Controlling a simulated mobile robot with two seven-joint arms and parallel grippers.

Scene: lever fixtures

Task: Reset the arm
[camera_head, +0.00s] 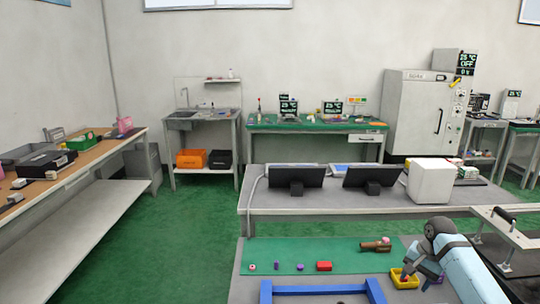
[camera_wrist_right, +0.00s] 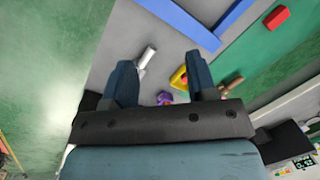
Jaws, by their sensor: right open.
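My right arm comes in from the lower right in the head view. Its right gripper (camera_head: 424,277) points down over the grey table, close to a yellow open-centred piece (camera_head: 404,279) and a purple piece (camera_head: 434,281). In the right wrist view the gripper's two fingers (camera_wrist_right: 162,75) are spread apart with nothing held between them. The purple piece (camera_wrist_right: 165,98) and part of the yellow piece (camera_wrist_right: 179,78) show beyond the gap, with a silver metal piece (camera_wrist_right: 147,57) near the left finger. My left arm and gripper are not in view.
A lever fixture with a black handle (camera_head: 503,214) stands to the right. Two monitors and a white box (camera_head: 432,181) sit behind.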

